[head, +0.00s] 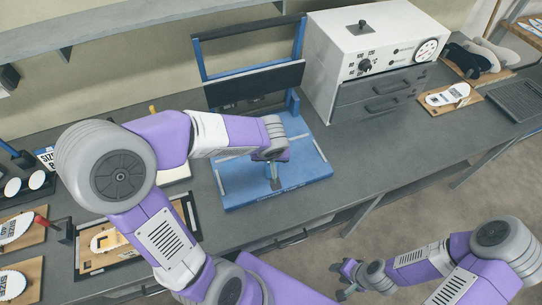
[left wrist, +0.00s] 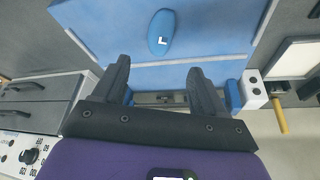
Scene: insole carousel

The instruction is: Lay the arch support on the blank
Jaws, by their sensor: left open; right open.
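A small blue oval pad marked L (left wrist: 161,32), which looks like the arch support, lies on the blue plate of the press (left wrist: 90,27). The left gripper (left wrist: 157,72) is open and empty, with its fingers apart and the pad beyond their tips. In the head view the left gripper (head: 273,182) points down over the press plate (head: 235,190), and its wrist hides the pad. A pale insole blank with a yellowish patch (head: 104,241) lies on a board in a black frame, partly behind my left arm. The right gripper (head: 342,281) is open and empty, low in front of the bench.
A white control box (head: 342,55) with drawers stands right of the press. Another insole on a board (head: 448,94) lies at the right. Insoles marked SIZE (head: 14,228) and a red-handled clamp (head: 42,221) are at the left. Bare bench (head: 390,135) lies right of the press.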

